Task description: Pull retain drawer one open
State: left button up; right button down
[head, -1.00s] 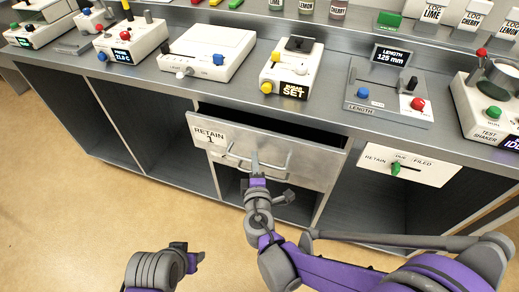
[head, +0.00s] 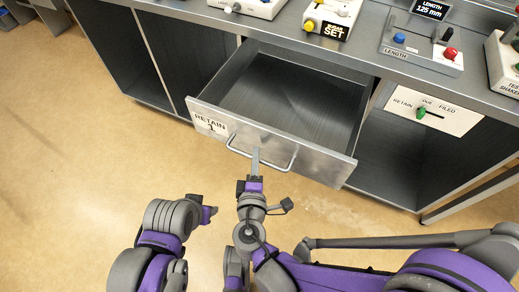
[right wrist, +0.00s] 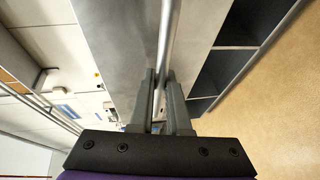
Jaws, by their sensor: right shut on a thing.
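The retain drawer one (head: 325,160) is pulled well out from under the counter in the head view. Its label reads "RETAIN 1", and its visible inside looks empty. Its bar handle (head: 284,160) runs across the front. My right gripper (head: 256,165) is shut on the handle near the middle of the bar. In the right wrist view the two fingers (right wrist: 160,100) close around the handle bar (right wrist: 166,45). My left gripper (head: 208,212) is to the left, low and apart from the drawer; its fingers do not show clearly enough to judge.
The counter (head: 290,40) carries a "SUGAR SET" box (head: 328,20) and a "LENGTH" device (head: 420,45). A plate (head: 430,110) with a green knob is right of the drawer. Open bays lie below the counter. The floor (head: 90,190) in front is clear.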

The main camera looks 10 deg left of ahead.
jog(key=shift+s+a, duration=0.1)
jog(key=shift+s, duration=0.25)
jog(key=c, duration=0.9)
grip_release()
jog(key=s, duration=0.3)
jog(key=s+r, duration=0.1)
jog(key=s, duration=0.3)
jog(key=s+d+r+p, duration=0.1)
jog(key=s, duration=0.2)
jog(key=shift+s, duration=0.3)
